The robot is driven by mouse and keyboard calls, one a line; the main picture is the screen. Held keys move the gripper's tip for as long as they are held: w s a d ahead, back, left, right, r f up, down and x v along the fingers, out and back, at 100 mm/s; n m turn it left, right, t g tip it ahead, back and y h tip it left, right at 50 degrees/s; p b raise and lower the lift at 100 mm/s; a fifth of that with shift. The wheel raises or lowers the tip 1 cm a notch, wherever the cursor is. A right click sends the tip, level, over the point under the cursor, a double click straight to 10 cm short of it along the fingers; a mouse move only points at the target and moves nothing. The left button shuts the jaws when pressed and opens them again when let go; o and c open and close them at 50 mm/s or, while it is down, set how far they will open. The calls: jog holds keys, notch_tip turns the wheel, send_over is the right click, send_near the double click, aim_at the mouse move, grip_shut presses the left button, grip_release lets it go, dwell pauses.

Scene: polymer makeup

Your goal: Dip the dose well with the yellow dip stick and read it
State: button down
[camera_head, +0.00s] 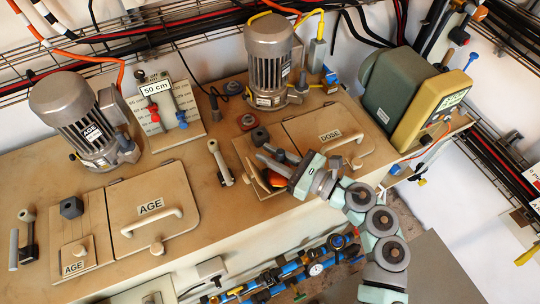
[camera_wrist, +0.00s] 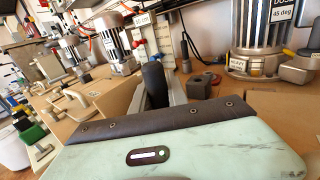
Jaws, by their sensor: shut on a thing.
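My gripper (camera_head: 268,157) is at the dose well, left of the cream lid labelled DOSE (camera_head: 330,136). Its grey fingers are shut on a dark rounded handle (camera_wrist: 155,84), which stands up between them in the wrist view. No yellow shows on this handle, so I cannot tell whether it is the dip stick. A dark, orange-edged patch (camera_head: 276,180) shows just below the fingers in the head view. My gripper and wrist partly hide the well opening, and I cannot see whether anything is inside it.
A black block (camera_head: 260,137) stands behind the gripper; a cream-topped lever (camera_head: 220,160) stands left. A grey motor (camera_head: 270,60) is behind, and a green-yellow display unit (camera_head: 410,95) stands right. The AGE lid (camera_head: 153,208), AGE motor (camera_head: 80,115) and 50 cm board (camera_head: 165,100) are left.

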notch_tip(320, 180, up, 45)
jog(key=p, duration=1.7)
dwell(1.4)
